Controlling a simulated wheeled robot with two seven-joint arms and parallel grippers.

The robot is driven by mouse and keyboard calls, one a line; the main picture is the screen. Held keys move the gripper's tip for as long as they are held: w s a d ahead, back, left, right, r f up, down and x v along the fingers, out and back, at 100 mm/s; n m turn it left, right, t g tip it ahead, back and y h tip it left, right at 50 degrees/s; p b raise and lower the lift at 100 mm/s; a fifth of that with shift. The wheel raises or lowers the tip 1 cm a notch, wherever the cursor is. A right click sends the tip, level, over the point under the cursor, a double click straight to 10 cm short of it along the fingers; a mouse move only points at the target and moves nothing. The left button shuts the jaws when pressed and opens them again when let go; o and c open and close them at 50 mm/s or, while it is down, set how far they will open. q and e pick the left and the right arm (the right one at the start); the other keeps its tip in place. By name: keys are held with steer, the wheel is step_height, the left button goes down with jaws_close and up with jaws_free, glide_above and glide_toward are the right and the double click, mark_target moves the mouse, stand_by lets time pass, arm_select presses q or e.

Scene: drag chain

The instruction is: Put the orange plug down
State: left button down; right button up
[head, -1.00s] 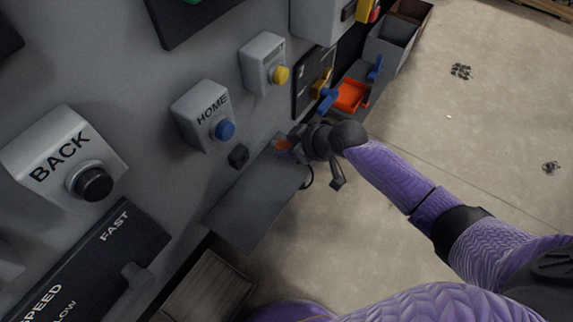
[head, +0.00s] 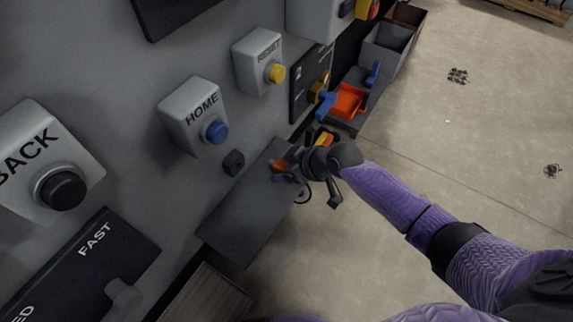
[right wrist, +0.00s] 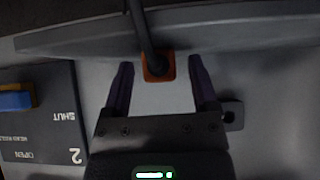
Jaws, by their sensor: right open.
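The small orange plug (head: 279,166) is at the grey shelf (head: 245,215) below the buttons, partly hidden by my right gripper (head: 287,168). In the right wrist view, the orange plug (right wrist: 158,70) has a black cable running up from it. There my right gripper (right wrist: 160,78) is open, with one dark purple finger on each side of the plug and a visible gap to each. I cannot tell exactly how the plug rests on the shelf. My left gripper is not in view.
The HOME button box (head: 195,115) and RESET box (head: 259,62) stick out of the grey panel. A small black block (head: 233,162) sits beside the shelf. An orange tray (head: 348,101) and grey bins (head: 387,47) stand beyond.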

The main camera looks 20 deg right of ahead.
steer(key=shift+r, duration=0.35)
steer(key=p+v, duration=0.7)
steer(key=v, duration=0.4)
steer(key=s+d+f+m+g+h, duration=0.1)
steer(key=s+d+f+m+h, duration=0.15)
steer(key=s+f, duration=0.45)
steer(key=s+d+f+m+g+h, duration=0.2)
steer(key=s+d+f, duration=0.3)
steer(key=f, duration=0.5)
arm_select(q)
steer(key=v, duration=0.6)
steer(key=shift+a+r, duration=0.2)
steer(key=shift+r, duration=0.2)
arm_select(e)
steer(key=s+a+f+g, duration=0.1)
steer(key=s+f+g, duration=0.1)
steer(key=s, duration=0.8)
steer(key=s+a+f+g+h, duration=0.1)
steer(key=s+f+g, duration=0.1)
steer(key=s, duration=0.9)
steer(key=s+a+f+g+h, duration=0.1)
steer(key=s+f, duration=0.3)
steer(key=s, duration=0.6)
steer(key=shift+s+a+f+g, duration=0.25)
steer(key=shift+s+a+g, duration=0.15)
steer(key=shift+a, duration=0.15)
